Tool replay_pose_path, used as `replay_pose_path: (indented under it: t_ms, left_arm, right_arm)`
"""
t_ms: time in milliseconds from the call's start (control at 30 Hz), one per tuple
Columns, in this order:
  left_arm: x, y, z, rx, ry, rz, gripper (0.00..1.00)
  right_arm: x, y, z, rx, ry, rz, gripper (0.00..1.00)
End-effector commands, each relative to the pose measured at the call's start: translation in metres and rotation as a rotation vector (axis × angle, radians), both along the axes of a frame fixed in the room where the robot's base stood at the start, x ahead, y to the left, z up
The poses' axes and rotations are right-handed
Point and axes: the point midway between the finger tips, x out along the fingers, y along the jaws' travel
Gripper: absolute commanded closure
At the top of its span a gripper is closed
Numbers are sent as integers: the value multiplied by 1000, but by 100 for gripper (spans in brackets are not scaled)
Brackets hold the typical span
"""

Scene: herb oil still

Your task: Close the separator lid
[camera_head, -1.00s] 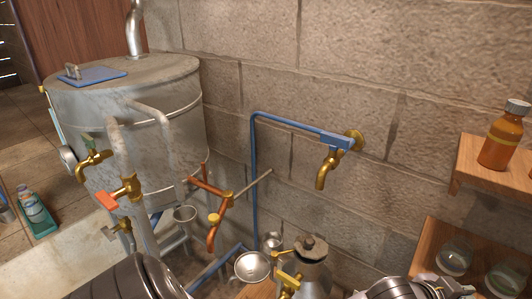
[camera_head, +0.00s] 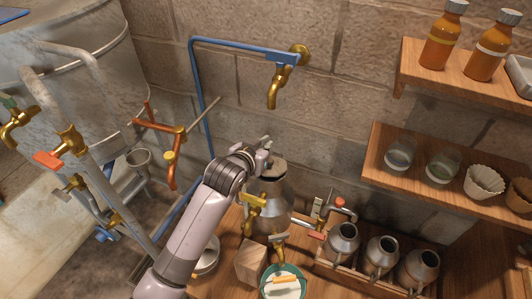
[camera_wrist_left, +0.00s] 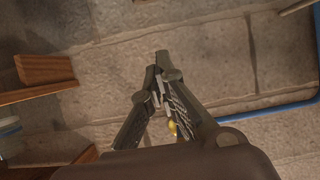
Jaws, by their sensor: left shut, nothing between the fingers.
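The separator (camera_head: 272,205) is a grey metal vessel with brass taps on its front, standing on the wooden bench in the head view. Its brownish round lid (camera_head: 276,166) shows at the top, partly hidden by my left gripper; I cannot tell whether it is fully seated. My left gripper (camera_head: 264,147) is at the lid, just above and behind it as seen, with its fingers shut and empty. Contact cannot be made out. In the left wrist view the shut fingers (camera_wrist_left: 160,92) stand against the block wall, and the lid is not visible. My right gripper is not in view.
A blue pipe and brass wall tap (camera_head: 275,88) are behind the separator. A wooden block (camera_head: 250,262) and a green-rimmed bowl (camera_head: 284,284) stand in front. A rack of metal jugs (camera_head: 382,255) is at right, below two shelves (camera_head: 440,190). The still (camera_head: 60,80) is at left.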

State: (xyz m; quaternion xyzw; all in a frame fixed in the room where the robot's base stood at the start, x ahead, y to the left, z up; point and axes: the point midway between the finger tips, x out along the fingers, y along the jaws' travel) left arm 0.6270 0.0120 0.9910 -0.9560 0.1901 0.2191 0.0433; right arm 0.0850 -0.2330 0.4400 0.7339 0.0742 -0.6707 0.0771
Motion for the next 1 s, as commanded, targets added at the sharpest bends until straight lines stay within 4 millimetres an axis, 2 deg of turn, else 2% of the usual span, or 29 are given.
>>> replay_pose_path:
  t_ms: [133,233,400,833,1000]
  left_arm:
    - [22,-10,-10,0,1,0,100]
    - [17,-7,-29,2,6,0,100]
    - [13,-6,-45,1,2,0,100]
    - [12,-5,-51,0,-1,0,100]
    - [6,-3,-66,-25,-60,1,100]
  right_arm:
    - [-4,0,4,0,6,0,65]
    - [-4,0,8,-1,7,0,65]
    - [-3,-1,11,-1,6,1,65]
    - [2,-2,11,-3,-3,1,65]
    - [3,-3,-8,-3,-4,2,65]
